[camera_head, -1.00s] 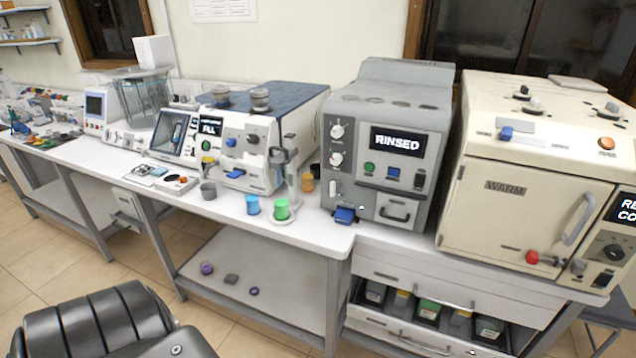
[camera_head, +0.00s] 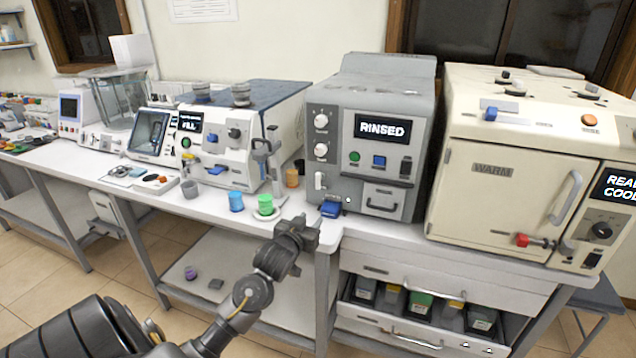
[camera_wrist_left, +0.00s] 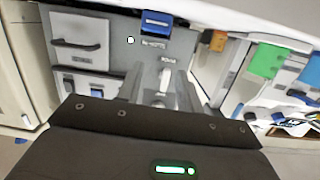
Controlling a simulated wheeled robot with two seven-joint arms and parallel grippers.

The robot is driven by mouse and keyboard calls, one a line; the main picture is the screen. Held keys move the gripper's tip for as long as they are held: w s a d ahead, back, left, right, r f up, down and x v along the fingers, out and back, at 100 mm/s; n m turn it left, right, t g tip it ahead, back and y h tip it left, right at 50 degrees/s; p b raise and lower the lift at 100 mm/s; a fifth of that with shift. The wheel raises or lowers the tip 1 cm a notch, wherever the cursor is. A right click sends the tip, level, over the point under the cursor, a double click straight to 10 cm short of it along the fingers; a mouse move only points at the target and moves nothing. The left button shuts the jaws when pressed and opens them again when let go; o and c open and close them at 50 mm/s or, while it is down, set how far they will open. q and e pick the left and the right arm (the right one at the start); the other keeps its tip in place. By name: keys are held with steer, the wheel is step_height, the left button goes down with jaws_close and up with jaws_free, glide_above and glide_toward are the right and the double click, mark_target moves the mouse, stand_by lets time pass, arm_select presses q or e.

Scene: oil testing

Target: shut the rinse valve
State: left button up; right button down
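The grey machine (camera_head: 375,150) has a display reading "RINSED". A blue part (camera_head: 331,209) sticks out at its lower left front, and a small white handle (camera_head: 320,181) is just above it. I cannot tell for sure which is the rinse valve. My left gripper (camera_head: 308,224) is just in front of the bench edge, below and left of the blue part and apart from it. In the left wrist view my left gripper's fingers (camera_wrist_left: 164,88) are apart with nothing held, and the blue part (camera_wrist_left: 157,22) is beyond them. My right gripper is not in view.
A green cup (camera_head: 265,204) and a blue cup (camera_head: 236,201) stand left of the grey machine. The cream oven (camera_head: 490,215) with a red-knobbed handle is to the right. An open drawer (camera_head: 400,322) of dark bins is below the bench.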

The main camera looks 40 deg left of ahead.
arm_select(q)
steer(key=t, duration=0.2)
glide_toward(317, 178)
steer(key=shift+n+y, duration=0.4)
steer(key=p+x, duration=0.2)
steer(key=x, duration=0.7)
steer(key=shift+w+d+f, duration=0.1)
steer(key=shift+w+d, duration=0.05)
steer(key=shift+w, duration=0.15)
steer(key=shift+w+a, duration=0.2)
steer(key=shift+w, duration=0.45)
steer(key=shift+c, duration=0.3)
jaws_close()
